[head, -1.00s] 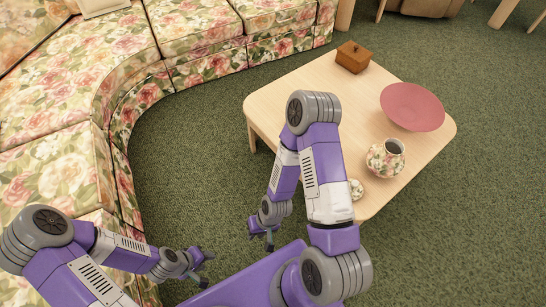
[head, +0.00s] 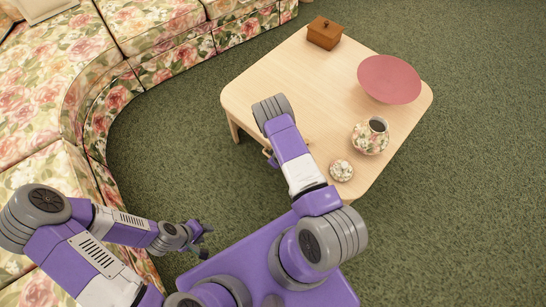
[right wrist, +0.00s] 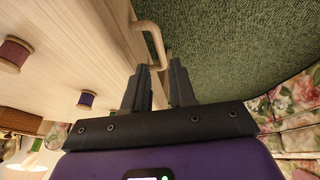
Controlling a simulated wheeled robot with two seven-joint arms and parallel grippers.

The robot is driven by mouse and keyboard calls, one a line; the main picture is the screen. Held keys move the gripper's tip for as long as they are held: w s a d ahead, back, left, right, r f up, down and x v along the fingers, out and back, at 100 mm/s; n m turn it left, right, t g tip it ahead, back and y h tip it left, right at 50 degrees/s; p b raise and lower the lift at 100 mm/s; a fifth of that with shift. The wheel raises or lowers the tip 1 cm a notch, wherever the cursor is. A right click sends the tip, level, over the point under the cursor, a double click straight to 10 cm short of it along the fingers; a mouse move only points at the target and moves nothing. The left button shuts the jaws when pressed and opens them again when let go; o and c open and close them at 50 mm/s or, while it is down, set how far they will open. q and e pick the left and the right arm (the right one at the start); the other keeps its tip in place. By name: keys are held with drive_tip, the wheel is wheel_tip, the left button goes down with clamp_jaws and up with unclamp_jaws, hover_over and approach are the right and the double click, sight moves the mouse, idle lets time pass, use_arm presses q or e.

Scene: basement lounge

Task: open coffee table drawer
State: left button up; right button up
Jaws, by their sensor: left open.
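The pale wood coffee table (head: 300,75) stands at the upper middle of the head view. Its front side is partly hidden by my right arm. In the right wrist view, a pale wooden handle (right wrist: 153,38) sticks out from the drawer front (right wrist: 118,22). In the head view this gripper is mostly hidden behind my arm. My left gripper (head: 203,240) is open and empty over the carpet, away from the table.
On the tabletop are a brown box (head: 325,33), a pink bowl (head: 389,79), a floral pot (head: 370,136) and a small floral piece (head: 341,170). A floral sofa (head: 60,90) curves along the left. Green carpet (head: 480,200) is clear at the right. Wooden spools (right wrist: 87,100) show in the wrist view.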

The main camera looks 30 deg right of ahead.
drive_tip(key=b+x, duration=0.3)
drive_tip(key=x, duration=0.4)
drive_tip(key=shift+w+d+f, duration=0.1)
drive_tip(key=shift+f, duration=0.2)
clamp_jaws()
